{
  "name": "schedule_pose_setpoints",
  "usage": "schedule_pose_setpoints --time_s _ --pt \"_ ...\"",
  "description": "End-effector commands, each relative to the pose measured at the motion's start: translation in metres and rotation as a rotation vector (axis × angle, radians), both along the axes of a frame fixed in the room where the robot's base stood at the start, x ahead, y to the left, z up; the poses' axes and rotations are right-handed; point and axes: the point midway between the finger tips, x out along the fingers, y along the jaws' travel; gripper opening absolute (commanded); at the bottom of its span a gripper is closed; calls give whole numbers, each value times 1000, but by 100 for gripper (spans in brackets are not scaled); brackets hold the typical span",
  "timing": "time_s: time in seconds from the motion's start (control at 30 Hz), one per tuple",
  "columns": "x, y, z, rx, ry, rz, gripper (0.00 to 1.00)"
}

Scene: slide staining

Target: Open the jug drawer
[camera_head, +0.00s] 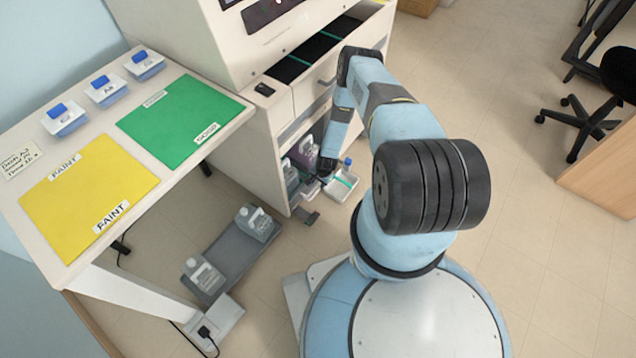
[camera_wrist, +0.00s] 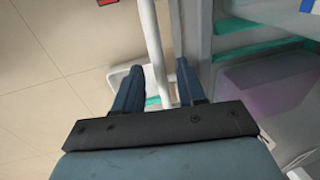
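The jug drawer is low in the white cabinet (camera_head: 262,135), where pale jugs (camera_head: 291,173) and a purple-tinted jug (camera_head: 308,153) show through its side. In the wrist view, a pale bar (camera_wrist: 153,45), which looks like a handle, runs lengthwise into the gap between my fingers. My gripper (camera_wrist: 160,83) is open, with one finger on each side of the bar and visible space between them. In the head view, my gripper (camera_head: 326,168) is low by the drawer's front, small and partly hidden. I cannot tell how far out the drawer stands.
An upper drawer (camera_head: 322,48) with dark compartments stands open above. A grey floor tray (camera_head: 233,258) holds two jugs. The table (camera_head: 112,140) is at left.

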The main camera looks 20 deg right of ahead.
Motion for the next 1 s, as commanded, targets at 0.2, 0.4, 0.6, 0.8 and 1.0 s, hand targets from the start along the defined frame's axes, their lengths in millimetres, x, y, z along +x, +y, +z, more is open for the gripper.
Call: schedule_pose_setpoints --time_s 0.2,0.4,0.6,0.8,1.0 --pt "0 0 0 0 0 0 20" --pt "0 0 0 0 0 1 1" --pt "-1 0 0 0 1 1 0" --pt "-1 1 0 0 1 1 0" --pt "-3 3 0 1 3 5 0"
